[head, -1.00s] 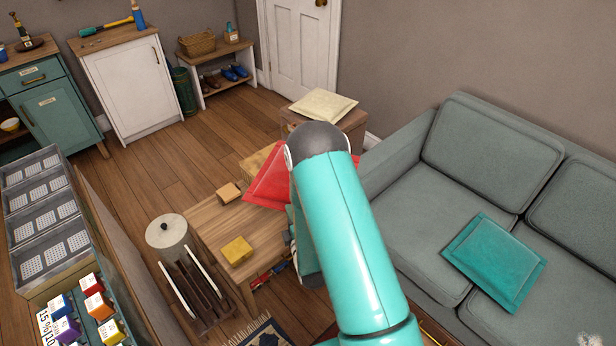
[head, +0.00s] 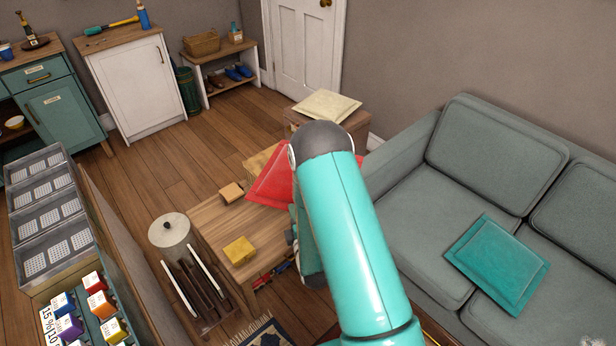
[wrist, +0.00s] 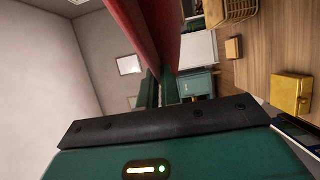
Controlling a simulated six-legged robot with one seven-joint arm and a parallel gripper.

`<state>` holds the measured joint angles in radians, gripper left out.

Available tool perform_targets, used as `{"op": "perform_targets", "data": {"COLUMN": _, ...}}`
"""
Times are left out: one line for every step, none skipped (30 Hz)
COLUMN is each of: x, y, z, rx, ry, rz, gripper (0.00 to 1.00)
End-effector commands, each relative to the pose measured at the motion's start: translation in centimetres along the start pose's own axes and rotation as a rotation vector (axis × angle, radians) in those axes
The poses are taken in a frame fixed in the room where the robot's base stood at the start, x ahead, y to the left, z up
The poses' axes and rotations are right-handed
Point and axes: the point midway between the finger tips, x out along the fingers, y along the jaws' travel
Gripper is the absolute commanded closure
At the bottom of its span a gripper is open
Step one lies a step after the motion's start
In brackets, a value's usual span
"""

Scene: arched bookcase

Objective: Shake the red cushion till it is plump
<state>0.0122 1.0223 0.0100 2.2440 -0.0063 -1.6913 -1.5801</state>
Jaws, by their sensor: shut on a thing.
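The red cushion (head: 268,176) shows in the head view to the left of my arm, above the wooden table; part of it is hidden behind the arm. In the wrist view the red cushion (wrist: 152,28) rises from between the fingers of my gripper (wrist: 160,88), which are shut on its edge. The cushion hangs tilted in the wrist view. In the head view my gripper is hidden behind my teal arm.
A wooden table (head: 218,222) with a yellow block (head: 239,250) and a tan block (head: 231,192) is below. A cream cushion (head: 327,105) lies on a cabinet behind. The grey sofa (head: 405,190) at the right holds a teal cushion (head: 497,262). A grey canister (head: 172,232) stands at the left.

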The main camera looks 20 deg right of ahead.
Motion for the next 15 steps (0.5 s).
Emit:
{"op": "perform_targets", "data": {"x": 0.1, "y": -0.1, "z": 0.0, "rx": 0.0, "ry": 0.0, "rz": 0.006, "gripper": 1.0}}
{"op": "perform_targets", "data": {"x": 0.2, "y": 0.7, "z": -0.1, "rx": -0.001, "ry": 0.001, "rz": 0.01, "gripper": 1.0}}
{"op": "perform_targets", "data": {"x": 0.2, "y": 2.3, "z": -0.1, "rx": -0.002, "ry": 0.003, "rz": 0.014, "gripper": 1.0}}
{"op": "perform_targets", "data": {"x": 0.2, "y": 3.5, "z": -0.2, "rx": -0.001, "ry": 0.003, "rz": 0.017, "gripper": 1.0}}
{"op": "perform_targets", "data": {"x": 0.2, "y": 4.7, "z": -0.2, "rx": -0.001, "ry": 0.004, "rz": 0.017, "gripper": 1.0}}
{"op": "perform_targets", "data": {"x": 0.1, "y": 6.0, "z": -0.1, "rx": -0.001, "ry": 0.003, "rz": 0.016, "gripper": 1.0}}
{"op": "perform_targets", "data": {"x": 0.2, "y": 7.0, "z": -0.1, "rx": -0.002, "ry": 0.002, "rz": 0.016, "gripper": 1.0}}
{"op": "perform_targets", "data": {"x": 0.1, "y": 7.9, "z": -0.1, "rx": -0.001, "ry": 0.002, "rz": 0.015, "gripper": 1.0}}
{"op": "perform_targets", "data": {"x": 0.1, "y": 8.5, "z": -0.1, "rx": -0.001, "ry": 0.002, "rz": 0.012, "gripper": 1.0}}
{"op": "perform_targets", "data": {"x": 0.1, "y": 8.5, "z": -0.1, "rx": 0.0, "ry": 0.001, "rz": 0.009, "gripper": 1.0}}
{"op": "perform_targets", "data": {"x": 0.0, "y": 8.0, "z": -0.1, "rx": 0.0, "ry": 0.001, "rz": 0.005, "gripper": 1.0}}
{"op": "perform_targets", "data": {"x": 0.0, "y": 6.5, "z": 0.0, "rx": 0.0, "ry": 0.0, "rz": -0.002, "gripper": 1.0}}
{"op": "perform_targets", "data": {"x": -0.1, "y": 5.2, "z": 0.1, "rx": 0.0, "ry": -0.001, "rz": -0.005, "gripper": 1.0}}
{"op": "perform_targets", "data": {"x": 0.0, "y": 4.2, "z": 0.1, "rx": 0.0, "ry": -0.002, "rz": -0.004, "gripper": 1.0}}
{"op": "perform_targets", "data": {"x": 0.0, "y": 2.7, "z": 0.0, "rx": 0.001, "ry": -0.001, "rz": -0.004, "gripper": 1.0}}
